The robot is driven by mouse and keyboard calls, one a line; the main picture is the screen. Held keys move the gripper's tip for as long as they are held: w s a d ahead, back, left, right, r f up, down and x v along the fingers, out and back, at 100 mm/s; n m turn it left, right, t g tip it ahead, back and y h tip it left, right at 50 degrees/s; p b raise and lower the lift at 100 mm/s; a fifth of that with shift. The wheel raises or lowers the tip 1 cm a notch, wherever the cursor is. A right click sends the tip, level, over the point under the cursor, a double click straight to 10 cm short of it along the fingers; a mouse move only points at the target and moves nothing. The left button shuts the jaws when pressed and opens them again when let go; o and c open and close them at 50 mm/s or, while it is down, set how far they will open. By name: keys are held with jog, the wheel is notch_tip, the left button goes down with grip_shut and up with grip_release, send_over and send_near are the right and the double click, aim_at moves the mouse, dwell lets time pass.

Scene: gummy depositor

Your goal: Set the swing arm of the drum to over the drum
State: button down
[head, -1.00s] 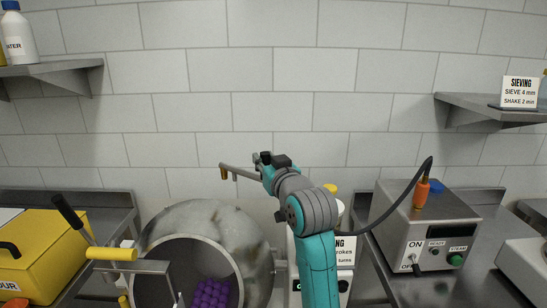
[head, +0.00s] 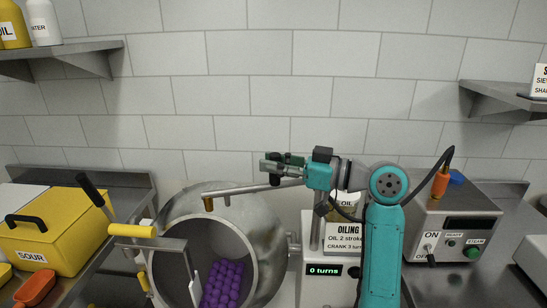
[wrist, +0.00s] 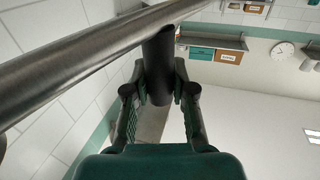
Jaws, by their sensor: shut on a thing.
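The steel drum (head: 258,235) lies tilted with its open mouth toward me and purple pieces (head: 222,285) inside. The swing arm (head: 245,190) is a grey bar running left from near the post (head: 317,235), with a brass-coloured nozzle (head: 208,203) at its end. In the head view the nozzle overlaps the drum's upper part; its exact depth is hard to judge. My gripper (head: 270,166) is at the bar. In the wrist view my gripper (wrist: 159,95) is shut on the swing arm's dark handle (wrist: 158,60), and the bar (wrist: 80,62) crosses the upper left.
A crank with a yellow grip (head: 133,230) stands before the drum at left. A yellow SOUR box (head: 60,232) is further left. An OILING sign (head: 347,238) and a 0 turns display (head: 322,270) are beside the drum. A steel control box (head: 450,235) stands at right.

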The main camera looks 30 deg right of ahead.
jog(key=shift+s+n+g+y, duration=0.3)
jog(key=shift+s+a+f, duration=0.1)
jog(key=shift+s+a, duration=0.1)
jog(key=shift+s, duration=0.55)
jog(key=c, duration=0.9)
grip_release()
jog(key=shift+c, duration=0.2)
jog(key=v, duration=1.2)
jog(key=shift+s, duration=0.1)
